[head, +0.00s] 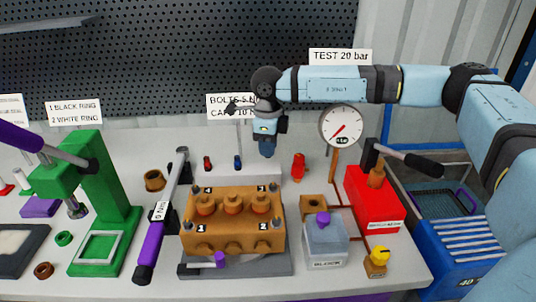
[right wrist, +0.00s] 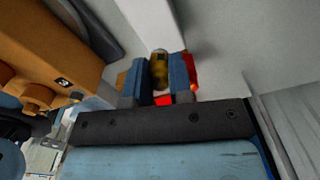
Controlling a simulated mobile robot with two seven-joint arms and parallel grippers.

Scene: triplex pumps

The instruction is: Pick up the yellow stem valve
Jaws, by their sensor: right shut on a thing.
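My right gripper (head: 267,150) is above the bench, just behind the brown pump block. In the right wrist view its two blue fingers are shut on a short yellow-brown cylinder, which I take to be the yellow stem valve (right wrist: 160,62). In the head view the fingers and wrist hide the held piece. A red-topped and a blue-topped stem (head: 238,161) stand to the left of the gripper, and the red-topped stem (head: 208,162) is the farther one. My left gripper is not in view.
The brown pump block (head: 233,240) stands in front of the gripper. A red fitting (head: 299,166), a gauge (head: 342,127) and a red pump box (head: 374,205) are to the right. A green press (head: 105,215) and a purple-handled wrench (head: 150,250) are left.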

